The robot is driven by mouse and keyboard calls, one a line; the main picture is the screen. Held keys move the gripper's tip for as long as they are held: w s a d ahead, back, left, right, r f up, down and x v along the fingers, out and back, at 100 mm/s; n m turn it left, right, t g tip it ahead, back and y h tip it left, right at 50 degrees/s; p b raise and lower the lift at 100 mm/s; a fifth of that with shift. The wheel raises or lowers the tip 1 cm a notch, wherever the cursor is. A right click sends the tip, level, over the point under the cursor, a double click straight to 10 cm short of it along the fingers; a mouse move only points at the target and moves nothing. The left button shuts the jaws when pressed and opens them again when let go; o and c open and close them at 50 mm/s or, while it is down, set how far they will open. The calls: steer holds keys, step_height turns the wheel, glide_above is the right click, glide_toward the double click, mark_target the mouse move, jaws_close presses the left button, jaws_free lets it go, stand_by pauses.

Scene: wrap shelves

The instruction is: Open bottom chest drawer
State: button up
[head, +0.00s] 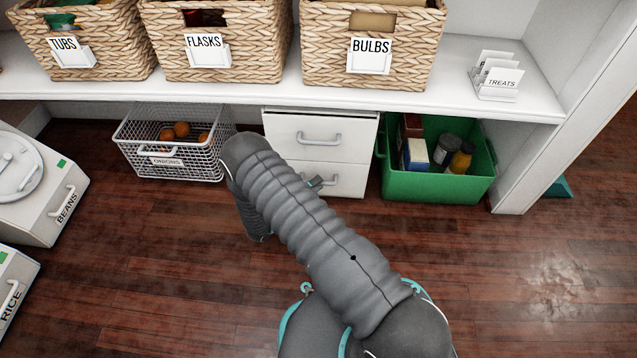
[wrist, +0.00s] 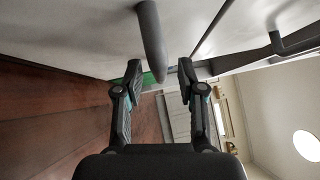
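The white two-drawer chest (head: 352,155) stands under the shelf in the head view, with both drawers shut. My gripper (wrist: 160,72) is open, with one finger on each side of the handle in the picture. I cannot tell whether either finger touches it. The top drawer handle (head: 319,139) also shows in the wrist view (wrist: 292,40).
Labelled wicker baskets (head: 222,50) line the shelf (head: 270,95) above. The wooden floor (head: 530,270) at the right is clear.

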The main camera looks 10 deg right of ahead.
steer(key=shift+x, duration=0.8)
jaws_close()
steer(key=shift+s, duration=0.15)
